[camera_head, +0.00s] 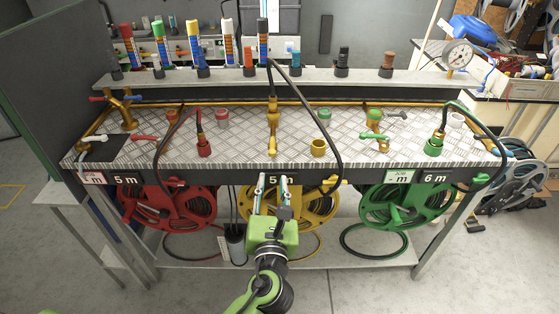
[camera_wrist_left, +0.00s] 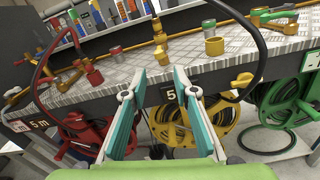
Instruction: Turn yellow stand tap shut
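The yellow stand tap (camera_head: 272,118) is a slim brass-yellow upright at the middle of the bench, with a black hose at its top. Its lower yellow part (camera_head: 272,147) points toward the bench's front edge. In the left wrist view the yellow stand (camera_wrist_left: 160,40) shows beyond and between my fingers. My left gripper (camera_head: 271,182) is in front of the bench edge, below and nearer than the tap. Its two fingers stand apart with nothing between them, as the left wrist view (camera_wrist_left: 158,78) also shows. It does not touch the tap. My right gripper is not in view.
A chequer-plate bench (camera_head: 235,150) carries red (camera_head: 203,142) and green (camera_head: 435,143) fittings. A looped black hose (camera_head: 325,130) hangs right of the yellow stand. Red (camera_head: 165,205), yellow (camera_head: 312,207) and green (camera_head: 395,207) reels hang below. A loose yellow-brass cup (camera_head: 318,148) stands nearby.

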